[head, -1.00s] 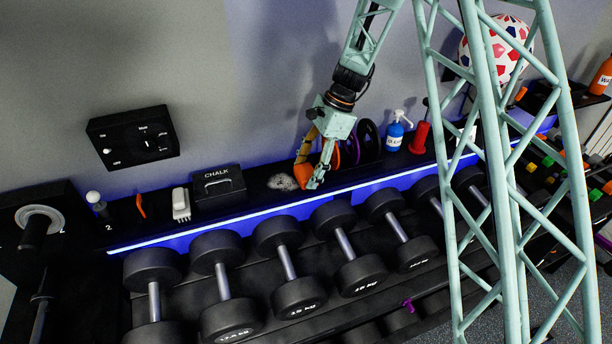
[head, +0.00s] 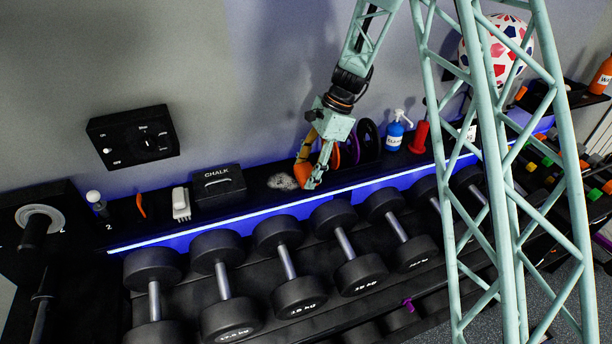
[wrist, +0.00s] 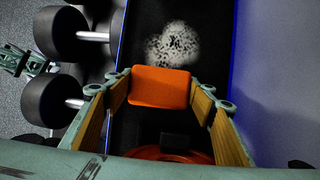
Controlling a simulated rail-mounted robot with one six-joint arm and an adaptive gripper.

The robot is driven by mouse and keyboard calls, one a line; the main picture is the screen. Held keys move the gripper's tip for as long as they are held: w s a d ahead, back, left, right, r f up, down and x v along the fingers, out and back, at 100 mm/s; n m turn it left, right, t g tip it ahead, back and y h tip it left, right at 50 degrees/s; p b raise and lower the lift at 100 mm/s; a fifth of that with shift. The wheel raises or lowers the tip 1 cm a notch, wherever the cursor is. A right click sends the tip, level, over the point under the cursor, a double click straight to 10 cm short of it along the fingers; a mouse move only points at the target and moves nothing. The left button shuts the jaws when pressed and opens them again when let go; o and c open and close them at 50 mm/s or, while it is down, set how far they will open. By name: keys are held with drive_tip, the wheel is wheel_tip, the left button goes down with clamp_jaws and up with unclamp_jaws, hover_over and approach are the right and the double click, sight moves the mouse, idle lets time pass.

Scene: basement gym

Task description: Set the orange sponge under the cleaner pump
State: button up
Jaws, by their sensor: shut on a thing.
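The orange sponge (head: 302,174) is at the shelf beside a pale powdery patch. It also shows in the wrist view (wrist: 160,86), between the two fingers. My gripper (head: 311,180) points down and is shut on the sponge; I cannot tell whether the sponge still touches the shelf. The cleaner pump (head: 394,135) is a blue bottle with a white pump top and a label. It stands upright on the same shelf, to the right of my gripper and apart from it, beyond some round discs.
Upright discs, one purple-rimmed (head: 369,141), stand between my gripper and the bottle. A red spool-like object (head: 419,137) is right of the bottle. The chalk box (head: 218,185) is to the left. Dumbbells (head: 302,293) line the rack in front, below a blue-lit edge.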

sight(302, 171)
drive_tip(key=shift+r, duration=0.2)
drive_tip(key=shift+r, duration=1.6)
drive_tip(key=s+d+b, duration=0.1)
drive_tip(key=s+d, duration=0.1)
drive_tip(key=s, duration=0.5)
drive_tip(key=s+d+r+b, duration=0.1)
drive_tip(key=s+d, duration=0.2)
drive_tip(key=s, duration=0.5)
drive_tip(key=shift+d+r, duration=0.2)
drive_tip(key=shift+d, duration=0.05)
